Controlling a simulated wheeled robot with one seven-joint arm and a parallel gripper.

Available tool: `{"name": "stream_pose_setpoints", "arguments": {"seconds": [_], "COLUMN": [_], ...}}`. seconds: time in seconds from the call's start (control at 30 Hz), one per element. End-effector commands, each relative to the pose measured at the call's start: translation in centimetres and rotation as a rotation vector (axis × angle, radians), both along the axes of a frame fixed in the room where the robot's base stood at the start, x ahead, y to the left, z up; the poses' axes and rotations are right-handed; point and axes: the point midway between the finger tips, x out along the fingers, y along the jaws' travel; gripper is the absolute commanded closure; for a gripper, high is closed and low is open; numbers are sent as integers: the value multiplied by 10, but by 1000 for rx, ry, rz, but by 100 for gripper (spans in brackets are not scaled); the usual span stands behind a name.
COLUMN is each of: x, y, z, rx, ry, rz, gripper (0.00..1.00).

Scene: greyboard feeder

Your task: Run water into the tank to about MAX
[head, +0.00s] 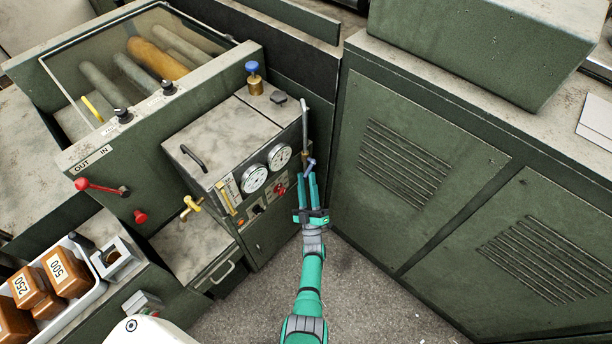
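The tank is a grey-topped green box (222,135) beside the feeder, with two round gauges (255,178) on its front. A narrow upright sight glass with a label strip (229,192) is on the left of that front; its level and marks are too small to read. A thin pipe (304,122) stands at the tank's right corner, with a small blue-handled valve (310,163) low on it. My gripper (308,178) points up at this valve, its fingers slightly apart and their tips at or just below the blue handle. I cannot tell whether they touch it.
A brass fitting with a blue knob (254,78) stands on the tank top. A red knob (280,189) is below the gauges, and a yellow tap (190,207) is at the left. A green vented cabinet (395,165) closely bounds the right side. Floor (365,300) is clear in front.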

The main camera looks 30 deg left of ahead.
Motion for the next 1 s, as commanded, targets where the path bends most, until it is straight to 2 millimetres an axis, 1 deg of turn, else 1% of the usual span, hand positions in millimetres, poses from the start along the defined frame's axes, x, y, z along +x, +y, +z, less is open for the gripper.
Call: {"name": "stream_pose_setpoints", "arguments": {"seconds": [0.03, 0.2, 0.43, 0.63, 1.0], "x": [-7, -28, -48, -54, -54], "y": [-5, -20, -33, -37, -37], "z": [-8, -28, -46, -51, -51], "rx": [-3, -3, -2, -2, -1], "ry": [4, 4, 1, 0, 0], "rz": [-1, -1, 2, 2, 2], "gripper": [70, 70, 70, 70, 70]}}
